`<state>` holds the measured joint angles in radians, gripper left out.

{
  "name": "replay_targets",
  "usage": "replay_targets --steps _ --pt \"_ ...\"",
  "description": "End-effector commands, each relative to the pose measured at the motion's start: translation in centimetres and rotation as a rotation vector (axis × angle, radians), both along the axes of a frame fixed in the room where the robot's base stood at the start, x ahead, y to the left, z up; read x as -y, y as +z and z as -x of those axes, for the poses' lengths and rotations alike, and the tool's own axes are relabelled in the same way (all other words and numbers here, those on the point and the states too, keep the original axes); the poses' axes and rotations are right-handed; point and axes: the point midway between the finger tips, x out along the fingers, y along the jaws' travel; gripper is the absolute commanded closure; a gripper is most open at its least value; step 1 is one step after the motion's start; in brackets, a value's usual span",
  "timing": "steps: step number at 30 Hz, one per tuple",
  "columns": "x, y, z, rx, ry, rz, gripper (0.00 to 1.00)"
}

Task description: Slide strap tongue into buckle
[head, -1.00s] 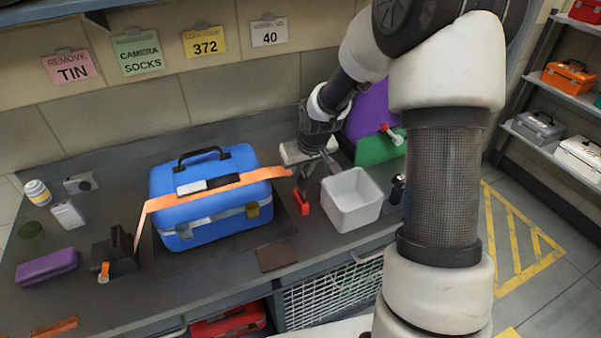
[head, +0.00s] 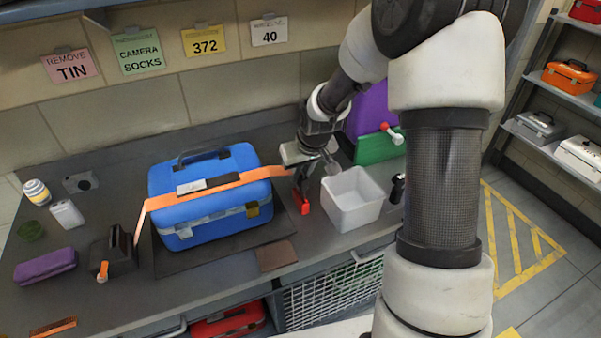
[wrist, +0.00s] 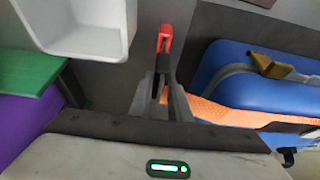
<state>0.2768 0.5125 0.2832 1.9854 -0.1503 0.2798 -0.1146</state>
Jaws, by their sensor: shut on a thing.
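An orange strap (head: 225,189) runs across a blue case (head: 225,219) to my gripper (head: 302,186). The strap also shows in the wrist view (wrist: 222,111), entering beside my fingers. My gripper (wrist: 163,92) is shut on the strap's tongue end, which the fingers largely hide. A red buckle (head: 303,206) stands on the bench right of the case, just below my fingertips. In the wrist view the red buckle (wrist: 165,33) lies just beyond the fingertips, with a dark piece between them. I cannot tell whether the tongue is inside the buckle.
A white open bin (head: 352,211) stands close on the buckle's right. A green panel (head: 378,149) and a purple one (head: 367,108) are behind it. A dark strap holder (head: 113,254) is left of the case. A brown pad (head: 277,256) lies in front.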

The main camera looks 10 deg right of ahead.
Motion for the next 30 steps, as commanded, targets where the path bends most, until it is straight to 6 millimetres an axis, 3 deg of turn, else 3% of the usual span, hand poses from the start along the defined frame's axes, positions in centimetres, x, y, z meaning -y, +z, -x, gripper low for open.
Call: replay_targets --steps 30 --pt "0.0 -2.7 0.0 -0.001 0.0 0.0 1.0"
